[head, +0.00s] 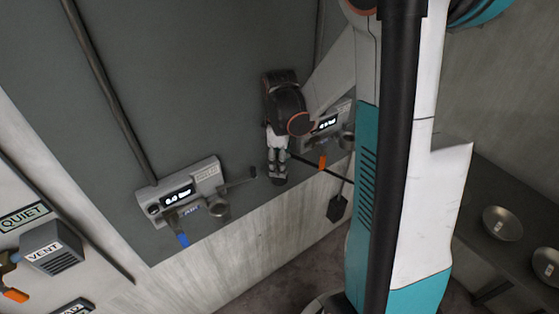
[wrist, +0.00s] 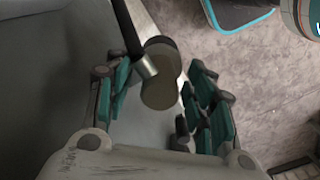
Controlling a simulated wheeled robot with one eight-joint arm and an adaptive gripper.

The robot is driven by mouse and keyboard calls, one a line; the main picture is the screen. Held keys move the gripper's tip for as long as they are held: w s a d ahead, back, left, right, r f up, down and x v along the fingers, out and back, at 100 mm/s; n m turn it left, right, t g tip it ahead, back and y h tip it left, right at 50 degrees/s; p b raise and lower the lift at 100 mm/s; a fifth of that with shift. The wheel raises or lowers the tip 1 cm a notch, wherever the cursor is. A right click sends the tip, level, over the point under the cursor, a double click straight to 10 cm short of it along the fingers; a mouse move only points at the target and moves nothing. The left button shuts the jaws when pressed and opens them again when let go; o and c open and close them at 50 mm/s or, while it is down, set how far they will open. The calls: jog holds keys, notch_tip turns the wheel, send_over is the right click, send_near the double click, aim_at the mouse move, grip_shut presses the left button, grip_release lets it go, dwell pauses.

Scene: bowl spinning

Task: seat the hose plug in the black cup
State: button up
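My gripper (head: 278,180) points down in front of the grey wall, between two gauge panels. In the wrist view its teal-padded fingers (wrist: 160,88) stand on either side of the hose plug (wrist: 160,90). The plug has dark rounded ends and a silver collar (wrist: 144,68) with a black hose (wrist: 127,28) leading up. The fingers look closed onto the plug from both sides, though the left contact is partly hidden. A dark cup-like end (head: 253,172) juts from the left panel, left of my gripper; I cannot tell surely whether it is the black cup.
The left gauge panel (head: 195,180) has a grey cup (head: 219,208) and a blue handle (head: 183,240). The right gauge panel (head: 325,125) has an orange handle (head: 323,162). A dark flat piece (head: 338,208) hangs below. Metal bowls (head: 502,223) stand on a dark table at right.

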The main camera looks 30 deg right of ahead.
jog(key=shift+r, duration=0.15)
notch_tip(320, 180, up, 12)
jog(key=shift+f, duration=0.15)
dwell(0.3)
dwell(0.5)
